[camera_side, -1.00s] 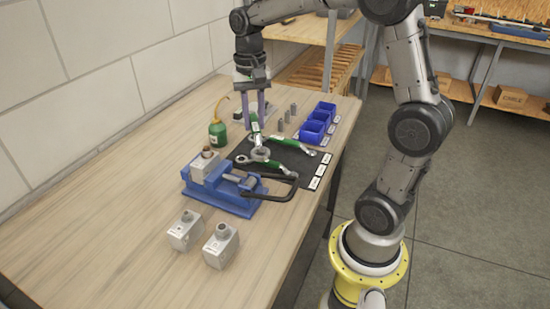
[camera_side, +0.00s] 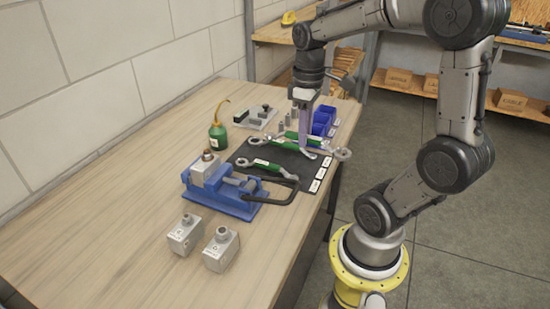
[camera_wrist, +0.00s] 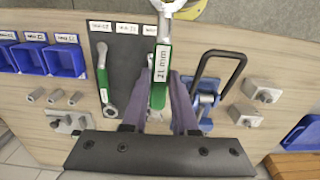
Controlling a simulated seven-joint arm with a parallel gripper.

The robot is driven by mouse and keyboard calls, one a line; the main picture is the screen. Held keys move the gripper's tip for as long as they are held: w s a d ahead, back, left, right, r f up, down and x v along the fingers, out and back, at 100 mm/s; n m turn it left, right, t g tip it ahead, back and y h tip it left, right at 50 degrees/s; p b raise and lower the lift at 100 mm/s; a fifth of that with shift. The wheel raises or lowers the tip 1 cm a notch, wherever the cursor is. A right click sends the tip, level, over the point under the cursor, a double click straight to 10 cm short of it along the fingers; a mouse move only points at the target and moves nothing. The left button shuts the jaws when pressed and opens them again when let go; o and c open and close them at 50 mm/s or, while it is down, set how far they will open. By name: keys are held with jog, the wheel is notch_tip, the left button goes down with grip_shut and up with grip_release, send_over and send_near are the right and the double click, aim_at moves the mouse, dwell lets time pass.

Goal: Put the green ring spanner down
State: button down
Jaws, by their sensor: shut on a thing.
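The green ring spanner (camera_side: 327,148) has a steel ring end, which points right in the side view. My gripper (camera_side: 303,143) is shut on its green handle and holds it above the dark mat (camera_side: 253,150). In the wrist view the handle (camera_wrist: 159,75) reads "21 mm", and the ring end is cut off at the top edge. I cannot tell the exact height of the held spanner.
White labels (camera_side: 319,175) line the mat's right edge. A blue vice (camera_side: 215,195) with a black bar handle stands close in front. Blue bins (camera_side: 323,121) stand behind the mat, a green oil can (camera_side: 217,133) to its left. Two grey blocks (camera_side: 221,249) stand in front.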

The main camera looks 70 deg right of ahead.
jog(key=w+d+f, duration=0.2)
jog(key=w+f, duration=0.1)
jog(key=w+d+f, duration=0.2)
jog(key=w+f, duration=0.1)
jog(key=w, duration=0.1)
jog(key=w+d+f, duration=0.3)
jog(key=w, duration=0.1)
jog(key=shift+d+f, duration=0.1)
jog(key=shift+w+d+f, duration=0.1)
jog(key=shift+w+f, duration=0.1)
jog(key=shift+f, duration=1.6)
jog(key=shift+f, duration=0.15)
jog(key=c, duration=0.7)
grip_release()
